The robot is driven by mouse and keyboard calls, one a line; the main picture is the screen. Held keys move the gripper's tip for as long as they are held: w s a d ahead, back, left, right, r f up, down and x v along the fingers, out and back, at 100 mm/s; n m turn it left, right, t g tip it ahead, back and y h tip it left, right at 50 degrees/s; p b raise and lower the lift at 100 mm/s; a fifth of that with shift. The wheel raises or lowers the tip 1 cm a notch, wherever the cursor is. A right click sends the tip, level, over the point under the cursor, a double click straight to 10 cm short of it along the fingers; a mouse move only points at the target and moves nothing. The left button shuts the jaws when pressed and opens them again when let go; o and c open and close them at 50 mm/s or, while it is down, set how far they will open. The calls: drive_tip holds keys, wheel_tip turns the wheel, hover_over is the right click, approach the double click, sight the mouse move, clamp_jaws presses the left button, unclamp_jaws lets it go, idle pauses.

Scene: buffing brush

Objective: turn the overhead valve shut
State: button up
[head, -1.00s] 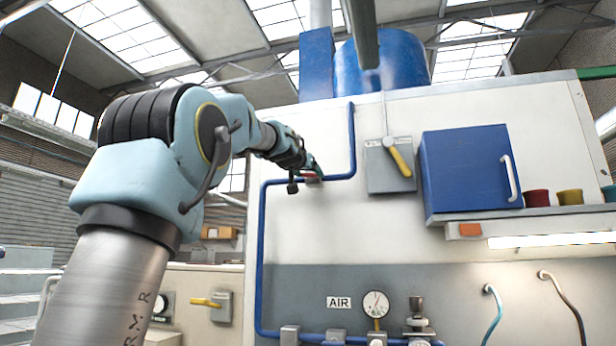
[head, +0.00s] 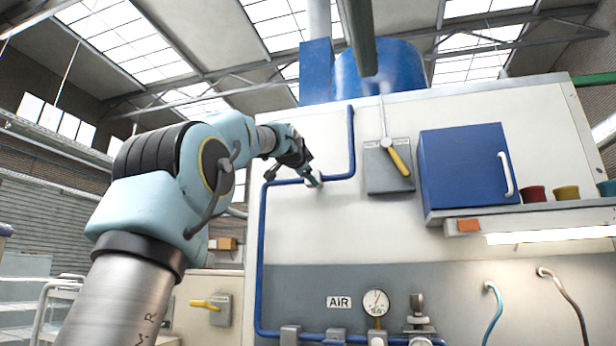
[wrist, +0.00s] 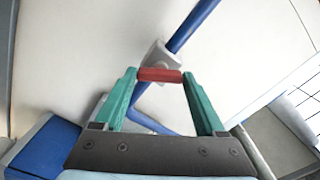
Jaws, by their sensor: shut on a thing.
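The overhead valve sits on the blue pipe (head: 335,177), high on the white wall panel. Its pale body (wrist: 160,54) and red lever (wrist: 160,75) show in the wrist view. My gripper (head: 313,181) is up at the valve, and in the wrist view its green fingers (wrist: 160,77) are closed on the red lever, one at each end. The pipe runs diagonally behind the lever there, so the lever lies at an angle to it. In the head view my gripper hides most of the lever.
Right of the valve are a grey switch box with a yellow handle (head: 399,160) and a blue cabinet (head: 466,172) that juts from the wall. A thick grey beam (head: 358,35) hangs above. An AIR gauge (head: 376,302) and pipe fittings sit below.

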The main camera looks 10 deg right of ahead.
drive_tip(key=m, duration=0.6)
drive_tip(key=shift+m, duration=0.3)
idle(0.4)
drive_tip(key=o, duration=1.3)
drive_tip(key=shift+s+b, duration=0.1)
drive_tip(key=shift+b, duration=0.25)
drive_tip(key=b+v, duration=0.6)
drive_tip(key=v, duration=0.4)
drive_tip(key=shift+s+a, duration=0.15)
drive_tip(key=shift+s, duration=0.15)
